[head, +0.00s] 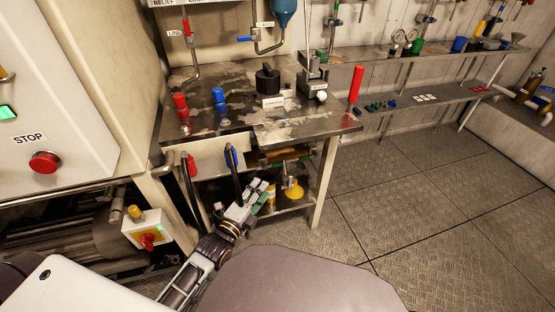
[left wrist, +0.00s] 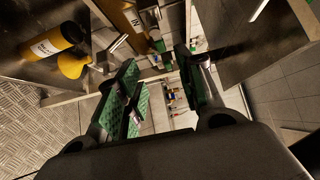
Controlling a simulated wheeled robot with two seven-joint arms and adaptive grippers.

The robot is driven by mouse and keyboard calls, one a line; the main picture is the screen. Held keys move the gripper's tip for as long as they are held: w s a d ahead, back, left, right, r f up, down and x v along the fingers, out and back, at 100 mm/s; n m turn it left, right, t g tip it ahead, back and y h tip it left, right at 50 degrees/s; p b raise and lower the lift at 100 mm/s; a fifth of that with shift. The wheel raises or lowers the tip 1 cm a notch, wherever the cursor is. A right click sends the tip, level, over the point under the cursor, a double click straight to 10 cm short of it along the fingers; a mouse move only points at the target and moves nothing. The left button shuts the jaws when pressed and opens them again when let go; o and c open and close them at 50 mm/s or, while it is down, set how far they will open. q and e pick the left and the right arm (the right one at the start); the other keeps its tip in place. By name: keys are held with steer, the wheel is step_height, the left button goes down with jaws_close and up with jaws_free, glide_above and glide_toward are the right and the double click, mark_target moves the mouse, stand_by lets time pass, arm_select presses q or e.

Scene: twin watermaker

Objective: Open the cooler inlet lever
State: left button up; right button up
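Two lever handles stick out at the front of the steel workbench in the head view: a red-gripped lever (head: 188,166) and a blue-gripped lever (head: 232,158). No readable label tells me which one is the cooler inlet lever. My left gripper (head: 256,198) is just below and right of the blue lever, in front of the lower shelf. In the left wrist view its green-padded fingers (left wrist: 160,72) stand apart, with no clearly held object between them. I cannot tell whether it touches anything. My right gripper is not in view.
The workbench (head: 300,126) carries red and blue knobs and a tall red handle (head: 356,84). A control cabinet (head: 62,85) rises at left. The floor at right is clear.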

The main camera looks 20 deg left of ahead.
mark_target(277, 166)
arm_select(q)
steer(key=shift+w, duration=0.1)
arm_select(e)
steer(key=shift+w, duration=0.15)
arm_select(q)
steer(key=shift+w, duration=0.2)
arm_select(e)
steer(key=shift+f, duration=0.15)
